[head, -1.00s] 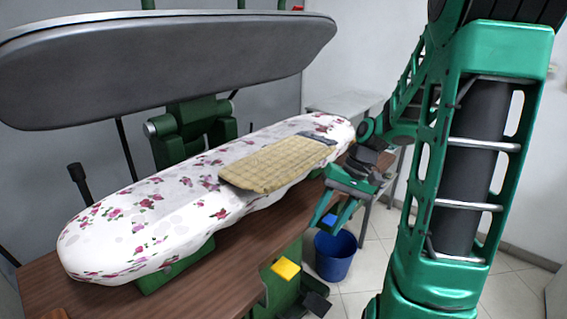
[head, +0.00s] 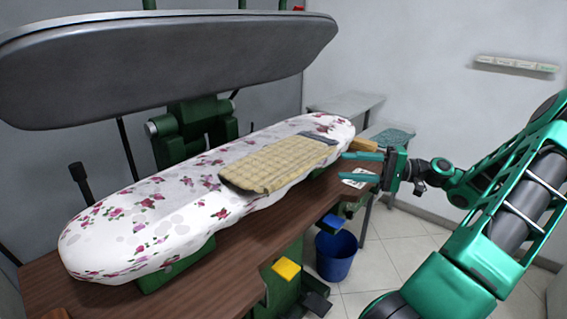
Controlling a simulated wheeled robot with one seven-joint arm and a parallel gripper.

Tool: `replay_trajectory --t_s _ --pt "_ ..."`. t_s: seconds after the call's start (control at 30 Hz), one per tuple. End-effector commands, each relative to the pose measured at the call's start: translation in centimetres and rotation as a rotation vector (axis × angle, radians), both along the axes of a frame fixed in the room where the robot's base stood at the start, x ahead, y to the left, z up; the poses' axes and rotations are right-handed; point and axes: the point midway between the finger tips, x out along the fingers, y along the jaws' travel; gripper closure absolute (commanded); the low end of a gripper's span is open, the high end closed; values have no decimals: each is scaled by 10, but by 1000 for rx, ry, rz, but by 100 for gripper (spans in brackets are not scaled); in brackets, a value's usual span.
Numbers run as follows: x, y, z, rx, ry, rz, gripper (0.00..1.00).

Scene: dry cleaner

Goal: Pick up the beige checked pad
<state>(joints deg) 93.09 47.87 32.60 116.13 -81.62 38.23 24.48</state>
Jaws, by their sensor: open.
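The beige checked pad (head: 272,165) lies flat on the floral-covered pressing board (head: 150,215), towards its right half. A grey-blue strip (head: 318,137) shows at the pad's far right end. My gripper (head: 350,165) is just right of the pad and the board's right end, with its fingers pointing left towards the pad. It is open and empty, with a gap between the two fingers. It looks apart from the pad; its exact height above the board is hard to tell.
A large grey press head (head: 170,65) hangs above and behind the board. A brown wooden table (head: 190,275) lies beneath it. A blue bucket (head: 335,254) and a yellow pedal (head: 286,269) are below. A tan object (head: 363,145) sits behind my gripper, near a side table (head: 345,105).

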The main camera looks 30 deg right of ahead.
Motion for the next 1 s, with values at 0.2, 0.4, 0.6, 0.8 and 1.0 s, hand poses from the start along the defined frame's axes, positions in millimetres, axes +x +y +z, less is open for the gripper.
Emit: replay_trajectory --t_s 0.2,0.4,0.6,0.8,1.0 --pt "16 22 1 1 1 2 58" --pt "30 41 1 0 1 1 58" --pt "37 52 3 -1 2 0 58" --pt "51 76 6 0 1 3 58" --pt "59 86 6 -1 2 0 58"
